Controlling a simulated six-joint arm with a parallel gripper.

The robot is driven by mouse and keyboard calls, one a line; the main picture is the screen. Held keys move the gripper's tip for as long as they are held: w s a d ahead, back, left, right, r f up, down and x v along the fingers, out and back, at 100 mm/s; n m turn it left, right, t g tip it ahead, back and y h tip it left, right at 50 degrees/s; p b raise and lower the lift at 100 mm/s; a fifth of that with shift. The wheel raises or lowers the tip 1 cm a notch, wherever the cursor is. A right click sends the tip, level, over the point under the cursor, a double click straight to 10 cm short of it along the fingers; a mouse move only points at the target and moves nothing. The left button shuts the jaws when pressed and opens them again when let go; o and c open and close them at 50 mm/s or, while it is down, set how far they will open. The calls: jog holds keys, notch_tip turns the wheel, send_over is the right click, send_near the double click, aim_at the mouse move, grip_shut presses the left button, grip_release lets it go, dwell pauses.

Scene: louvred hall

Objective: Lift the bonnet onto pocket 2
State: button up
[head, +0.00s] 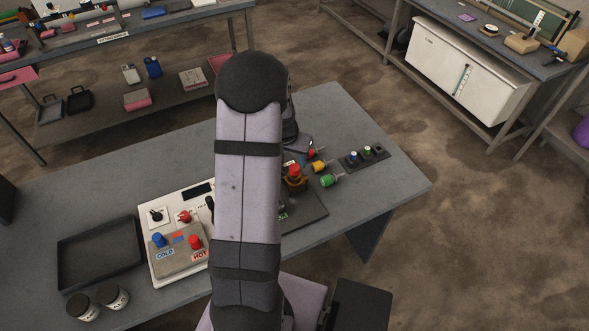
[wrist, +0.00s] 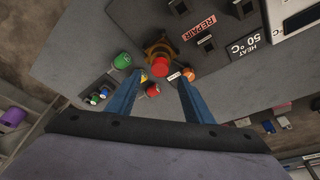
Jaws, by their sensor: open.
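A red-topped piece, apparently the bonnet (head: 294,169), sits upright on a brass-coloured valve body (head: 297,182) on a dark board. The red top (wrist: 160,67) shows in the wrist view just beyond and between my fingertips. My gripper (wrist: 159,77) is open and empty, with its two blue fingers apart. In the head view my own arm hides most of the gripper. A small dark rack (head: 350,166) at the right holds a blue-topped and a green-topped piece; its right-end pocket (head: 379,149) looks empty. I cannot read any pocket numbers.
Loose green (head: 330,180), yellow (head: 319,166) and red (head: 311,153) parts lie between the valve body and the rack. A white control panel (head: 160,200) with a COLD/HOT block, an empty black tray (head: 98,254) and two jars (head: 112,296) stand at left. The bench's right corner is clear.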

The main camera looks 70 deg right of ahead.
aim_at(294, 169)
jog(key=b+x, duration=0.4)
jog(key=x, duration=0.4)
jog(key=shift+f+b, duration=0.25)
jog(key=shift+b, duration=0.15)
jog(key=shift+s+f, duration=0.1)
jog(key=shift+f, duration=0.05)
